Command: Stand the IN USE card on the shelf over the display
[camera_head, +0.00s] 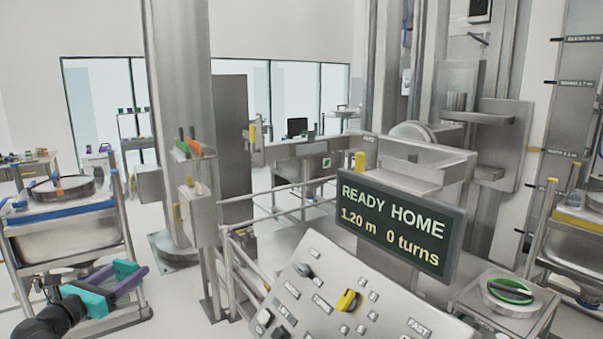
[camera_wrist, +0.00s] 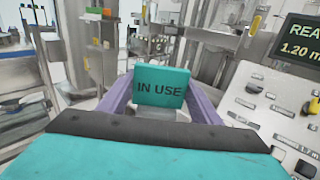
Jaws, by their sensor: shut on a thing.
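The teal IN USE card (camera_wrist: 160,88) is between the two purple fingers of my gripper (camera_wrist: 160,100) in the wrist view, its lettering upright and facing the camera. In the head view my gripper (camera_head: 122,275) is at the lower left, shut on the card (camera_head: 126,268), well left of the display. The display (camera_head: 398,225) reads READY HOME, 1.20 m, 0 turns. The grey shelf (camera_head: 415,172) is directly above and behind it; its top is seen only at a slant. Part of the display also shows at the wrist view's right edge (camera_wrist: 298,42).
The sloped control panel (camera_head: 330,295) with knobs stands below the display. Railings (camera_head: 235,275) and a grey post (camera_head: 200,215) with tools lie between my gripper and the display. A bin on a cart (camera_head: 65,235) is behind my gripper. A yellow object (camera_head: 360,161) stands by the shelf's left end.

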